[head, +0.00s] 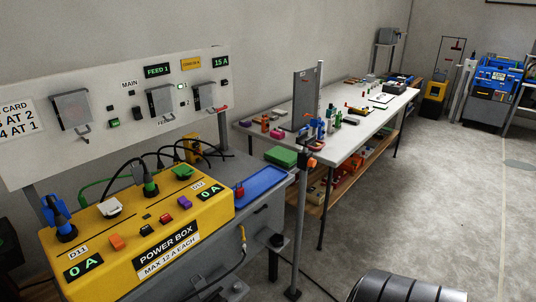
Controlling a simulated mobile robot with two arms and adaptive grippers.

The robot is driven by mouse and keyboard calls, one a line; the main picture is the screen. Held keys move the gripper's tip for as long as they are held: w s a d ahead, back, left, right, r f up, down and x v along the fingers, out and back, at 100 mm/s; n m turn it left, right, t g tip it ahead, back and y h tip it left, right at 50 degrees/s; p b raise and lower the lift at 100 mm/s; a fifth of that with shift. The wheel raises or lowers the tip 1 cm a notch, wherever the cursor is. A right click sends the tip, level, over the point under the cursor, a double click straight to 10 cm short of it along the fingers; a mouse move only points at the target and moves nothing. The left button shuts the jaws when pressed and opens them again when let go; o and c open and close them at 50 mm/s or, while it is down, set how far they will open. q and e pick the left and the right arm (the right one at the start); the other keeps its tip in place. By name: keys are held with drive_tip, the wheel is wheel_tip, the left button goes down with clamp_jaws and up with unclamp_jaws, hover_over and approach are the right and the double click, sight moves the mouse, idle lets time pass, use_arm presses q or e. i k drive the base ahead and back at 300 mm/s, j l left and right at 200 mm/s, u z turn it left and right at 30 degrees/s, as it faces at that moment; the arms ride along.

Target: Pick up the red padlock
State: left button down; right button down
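A small red item (240,191), which looks like the red padlock, lies at the left end of the blue tray (266,182). The tray sits on the grey bench just right of the yellow power box (150,240). The item is too small for me to make out a shackle. Another small red piece (219,108) is on the wall panel below the right-hand switch; I cannot tell what it is. Neither of my grippers is in view.
The grey panel (130,84) with several switches stands behind the power box. Cables and plugs rise from the box. A post (302,220) stands right of the tray. A cluttered white table (347,138) is beyond.

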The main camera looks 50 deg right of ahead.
sight(239, 192)
drive_tip(key=z, duration=1.45)
drive_tip(key=i+l, duration=0.1)
drive_tip(key=l, duration=0.45)
drive_tip(key=i+l+u, duration=0.1)
drive_tip(key=l, duration=0.4)
drive_tip(key=i+l, duration=0.15)
drive_tip(key=l, duration=0.4)
drive_tip(key=u, duration=0.05)
